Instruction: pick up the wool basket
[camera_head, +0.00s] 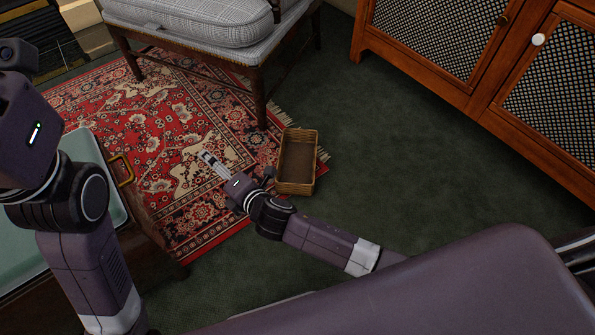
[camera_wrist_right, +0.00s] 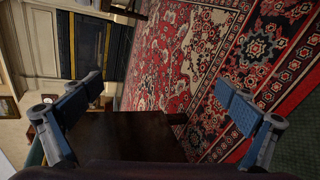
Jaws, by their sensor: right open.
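The wool basket (camera_head: 295,188) is a rectangular tan wicker basket with a brown inside. It stands on the floor at the edge of the rug, in the middle of the head view. My right gripper (camera_head: 210,160) is left of the basket, above the rug and apart from the basket. In the right wrist view the right gripper (camera_wrist_right: 163,97) is open, with nothing between its fingers; the basket does not show there. My right wrist is close to the basket's lower left corner in the picture. My left arm is at the left edge; its fingers are out of view.
A red patterned rug (camera_head: 110,110) covers the floor at left. A checked armchair (camera_head: 190,20) stands behind the basket. A wooden cabinet (camera_head: 480,95) is at upper right. A table with a pale green tray (camera_head: 90,150) is at left. Green carpet right of the basket is clear.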

